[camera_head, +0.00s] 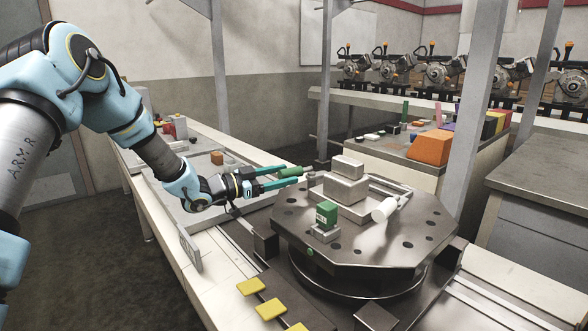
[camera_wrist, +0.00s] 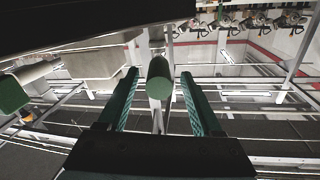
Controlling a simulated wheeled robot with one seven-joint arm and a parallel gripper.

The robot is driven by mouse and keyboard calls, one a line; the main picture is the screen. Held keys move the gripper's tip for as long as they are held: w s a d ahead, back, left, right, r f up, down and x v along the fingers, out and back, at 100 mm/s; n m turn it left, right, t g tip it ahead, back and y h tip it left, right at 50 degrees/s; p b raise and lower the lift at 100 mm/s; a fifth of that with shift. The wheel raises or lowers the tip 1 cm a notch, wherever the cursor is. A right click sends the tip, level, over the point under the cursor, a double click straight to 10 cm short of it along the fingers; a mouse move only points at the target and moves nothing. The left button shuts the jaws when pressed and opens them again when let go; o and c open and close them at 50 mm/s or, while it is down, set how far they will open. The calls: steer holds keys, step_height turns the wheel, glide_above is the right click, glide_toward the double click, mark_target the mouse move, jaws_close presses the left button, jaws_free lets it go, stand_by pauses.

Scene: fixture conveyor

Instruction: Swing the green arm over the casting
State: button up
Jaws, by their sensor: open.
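The casting (camera_head: 345,190), a stepped pale grey block, sits on the dark octagonal plate (camera_head: 400,248) of the fixture. The green arm shows as a rounded green end (camera_head: 291,171) jutting left past the plate's edge, beside the casting and not over it. In the wrist view the round green end (camera_wrist: 159,78) faces me between the fingers. My gripper (camera_head: 289,175) is open, with its teal fingers on either side of the green end; they show gaps to it in the wrist view (camera_wrist: 160,76). The rest of the arm is mostly hidden.
A green block (camera_head: 327,212) stands on a small grey base at the plate's front left; a green block also shows in the wrist view (camera_wrist: 12,95). A white cylinder (camera_head: 384,209) lies right of the casting. Yellow pads (camera_head: 270,308) line the front bench edge. A post (camera_head: 466,110) rises behind right.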

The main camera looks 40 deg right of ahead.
mark_target(297, 172)
steer(key=shift+p+x, duration=0.45)
steer(key=shift+x, duration=1.9)
steer(key=shift+s, duration=0.1)
jaws_close()
